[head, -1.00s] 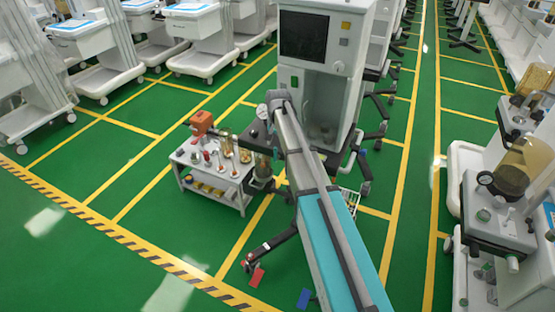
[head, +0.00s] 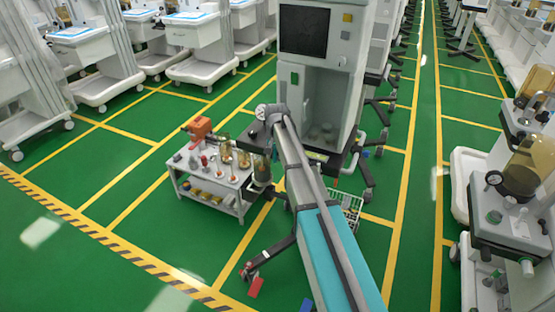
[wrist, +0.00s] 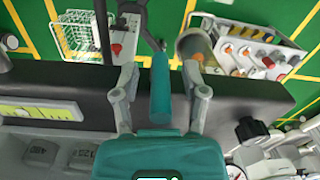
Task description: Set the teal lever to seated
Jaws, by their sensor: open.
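The teal lever (wrist: 160,92) shows in the wrist view as a teal grip on a dark stem, pointing down the picture. My gripper (wrist: 159,68) is open, with one finger on each side of the lever and a gap visible on both sides. The grip's lower end is close to my teal palm; I cannot tell whether they touch. In the head view my arm reaches to the grey anaesthesia machine (head: 322,80), and my gripper and the lever are hidden there.
A dark machine edge (wrist: 255,98) crosses behind the fingers in the wrist view. A small white trolley (head: 215,187) with flasks and an orange device stands left of the machine. A wire basket (head: 350,207) is low on its right. Green floor is clear at front left.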

